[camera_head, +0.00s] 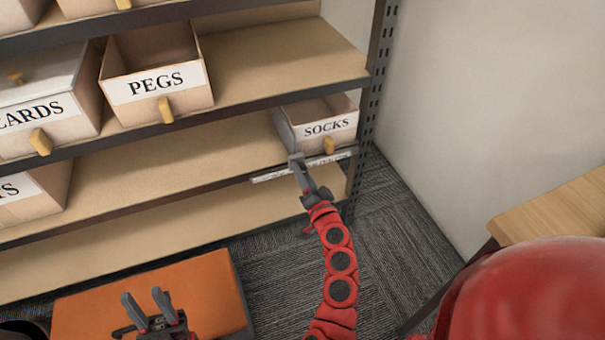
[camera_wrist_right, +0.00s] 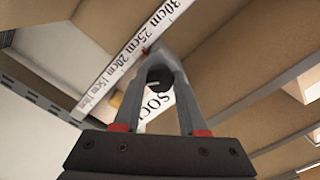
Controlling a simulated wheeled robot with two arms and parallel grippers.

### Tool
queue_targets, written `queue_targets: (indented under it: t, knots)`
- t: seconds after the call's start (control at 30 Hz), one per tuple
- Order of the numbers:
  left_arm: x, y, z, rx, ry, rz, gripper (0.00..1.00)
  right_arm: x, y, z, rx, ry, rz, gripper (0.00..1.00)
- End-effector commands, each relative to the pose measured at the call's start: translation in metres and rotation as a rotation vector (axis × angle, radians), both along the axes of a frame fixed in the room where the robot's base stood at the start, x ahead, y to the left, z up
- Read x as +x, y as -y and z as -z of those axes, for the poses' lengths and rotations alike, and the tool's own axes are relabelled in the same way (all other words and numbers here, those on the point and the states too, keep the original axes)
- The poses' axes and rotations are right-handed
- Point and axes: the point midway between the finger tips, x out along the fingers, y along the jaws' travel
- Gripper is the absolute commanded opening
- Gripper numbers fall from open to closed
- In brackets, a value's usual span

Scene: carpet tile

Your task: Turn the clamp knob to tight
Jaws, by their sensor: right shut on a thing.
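In the right wrist view a round black knob (camera_wrist_right: 160,80) with a pale line on its face sits between the fingers of my right gripper (camera_wrist_right: 148,52). The fingers are shut on it. Behind it runs a white scale strip (camera_wrist_right: 95,97) with centimetre marks; a red mark is near the fingertips. The knob is hidden there. My left gripper (camera_head: 146,297) is open and empty, low over an orange surface.
The SOCKS bin (camera_head: 296,138) stands right behind my right gripper. A perforated post (camera_head: 371,95) and a wooden table (camera_head: 550,212) are at the right.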

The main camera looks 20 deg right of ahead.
Motion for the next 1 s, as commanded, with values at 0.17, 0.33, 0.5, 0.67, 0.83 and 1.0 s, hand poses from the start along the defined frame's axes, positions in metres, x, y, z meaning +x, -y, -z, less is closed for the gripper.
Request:
queue_targets:
  t: [0.17,0.33,0.5,0.67,0.83,1.0]
  knots:
    - [0.0001,0.0001,-0.0006,0.000,0.000,0.000,0.40,0.0000,0.0014,-0.0013,0.169,-0.003,0.004,0.00]
    - [0.0002,0.0001,-0.0018,-0.002,-0.001,0.001,0.40,0.0001,0.0008,-0.0020,0.329,-0.009,0.002,0.00]
    - [0.0005,0.0001,-0.0033,-0.004,-0.003,0.000,0.40,0.0000,0.0011,-0.0022,0.477,-0.014,0.003,0.00]
    - [0.0009,0.0002,-0.0046,-0.006,-0.005,0.001,0.40,-0.0001,0.0008,-0.0017,0.594,-0.018,0.002,0.00]
    - [0.0011,0.0003,-0.0057,-0.008,-0.006,0.001,0.40,-0.0002,-0.0001,-0.0010,0.687,-0.024,0.000,0.00]
    - [0.0014,0.0002,-0.0062,-0.009,-0.008,0.001,0.40,-0.0001,-0.0008,-0.0010,0.745,-0.025,-0.001,0.00]
